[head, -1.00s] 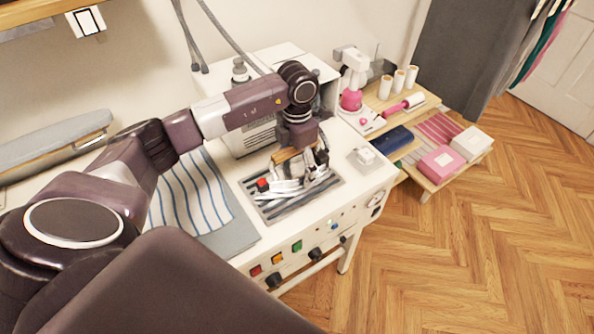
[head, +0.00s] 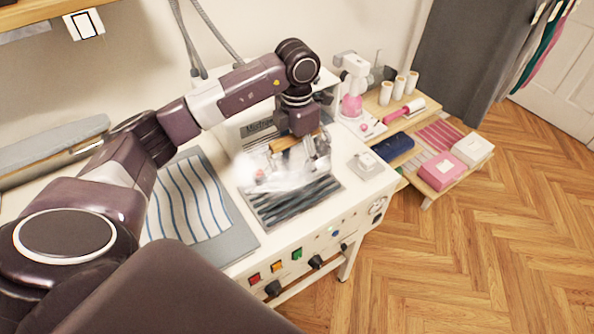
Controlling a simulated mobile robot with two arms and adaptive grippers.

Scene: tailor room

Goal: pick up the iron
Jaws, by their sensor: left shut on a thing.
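The iron (head: 262,172) is a silvery-white body with a red knob and a wooden handle (head: 285,144). It is blurred in the head view and appears just above the dark striped rest pad (head: 300,205). My left gripper (head: 300,152) is over the iron and shut on its handle; the fingers are partly hidden by the wrist and the blur. My right gripper is not in view.
A striped cloth (head: 190,200) lies on the white ironing station left of the pad. A small white box-like item (head: 367,163) sits right of it.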

